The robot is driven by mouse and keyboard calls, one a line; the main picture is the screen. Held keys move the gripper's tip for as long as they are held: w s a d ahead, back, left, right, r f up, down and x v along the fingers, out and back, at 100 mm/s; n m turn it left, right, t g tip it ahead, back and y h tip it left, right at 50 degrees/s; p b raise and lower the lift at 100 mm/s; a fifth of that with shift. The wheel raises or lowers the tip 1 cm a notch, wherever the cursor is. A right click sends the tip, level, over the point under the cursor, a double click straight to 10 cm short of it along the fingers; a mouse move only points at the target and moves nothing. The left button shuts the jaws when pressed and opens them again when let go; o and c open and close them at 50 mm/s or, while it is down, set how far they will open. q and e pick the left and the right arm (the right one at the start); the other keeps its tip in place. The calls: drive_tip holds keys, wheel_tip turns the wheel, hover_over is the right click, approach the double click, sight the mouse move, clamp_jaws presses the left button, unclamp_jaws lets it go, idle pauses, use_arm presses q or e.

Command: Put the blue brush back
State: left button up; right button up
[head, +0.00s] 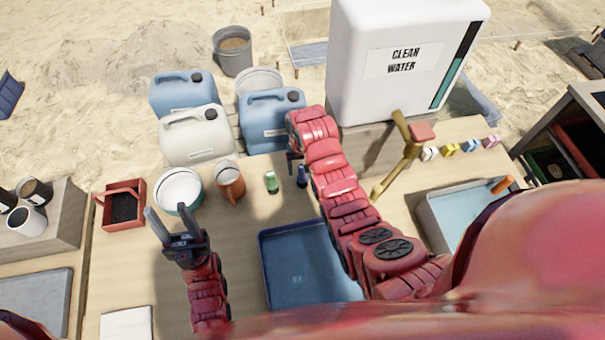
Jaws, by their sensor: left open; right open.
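A small dark blue upright item (302,177), which looks like the blue brush, stands near the back of the wooden table (250,215). Its lower part shows; its top is close to my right gripper. My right gripper (293,163) is open at the end of the red arm, just above and to the left of the blue item. I cannot tell whether they touch. My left gripper (170,220) is open and empty, with its fingers pointing up in front of the white bowl (180,180).
A small green item (271,182) and a brown mug (230,180) stand left of the blue item. A blue tray (268,270) lies in front. A brass tap (400,160) and the white water tank (370,95) stand right. A red box (106,210) sits left.

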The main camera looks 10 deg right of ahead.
drive_tip(key=shift+w+r, duration=0.1)
drive_tip(key=shift+r, duration=0.8)
wheel_tip(320, 180, up, 6)
drive_tip(key=p, duration=0.4)
drive_tip(key=shift+f, duration=0.15)
drive_tip(key=shift+r+p, duration=0.4)
drive_tip(key=shift+r, duration=0.05)
drive_tip(key=shift+f, duration=0.1)
